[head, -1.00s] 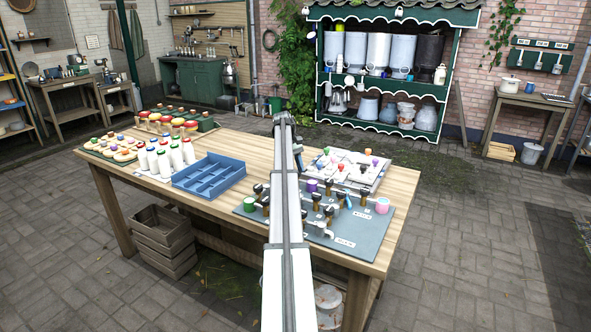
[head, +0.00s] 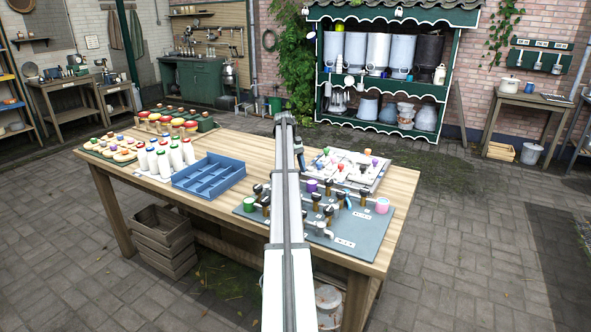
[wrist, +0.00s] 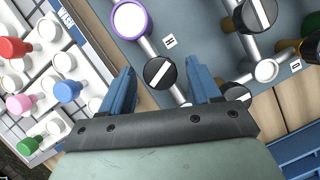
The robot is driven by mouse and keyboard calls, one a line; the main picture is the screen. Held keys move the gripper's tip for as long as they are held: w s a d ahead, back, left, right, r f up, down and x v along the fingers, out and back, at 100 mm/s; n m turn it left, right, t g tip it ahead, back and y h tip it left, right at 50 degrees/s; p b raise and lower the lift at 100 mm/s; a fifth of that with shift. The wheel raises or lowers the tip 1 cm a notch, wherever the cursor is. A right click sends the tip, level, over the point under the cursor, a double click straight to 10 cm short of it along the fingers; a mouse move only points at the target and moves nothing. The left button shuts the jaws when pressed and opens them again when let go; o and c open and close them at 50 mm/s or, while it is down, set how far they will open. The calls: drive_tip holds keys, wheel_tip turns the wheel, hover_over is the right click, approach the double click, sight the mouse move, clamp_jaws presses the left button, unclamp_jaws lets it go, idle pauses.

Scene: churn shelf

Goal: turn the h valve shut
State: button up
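A round black valve knob (wrist: 160,72) with a pale stripe sits on a grey pipe in the wrist view, beside a small white label (wrist: 169,41) that seems to read H. The stripe looks slanted across the pipe. My gripper (wrist: 165,77) is open, with one blue finger to each side of the knob. There is a gap at each side, and I cannot see contact. In the head view the valve board (head: 355,244) lies on the table's right part. My arm covers some of its valves there, so I cannot pick out the H valve.
Other black valves (wrist: 257,14) stand close to the right. A purple-rimmed pipe end (wrist: 130,18) is up-left of the knob. A white tray (head: 372,184) with coloured knobs is behind the board. A blue divided tray (head: 209,177) stands to the left.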

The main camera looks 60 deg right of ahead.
idle(0.4)
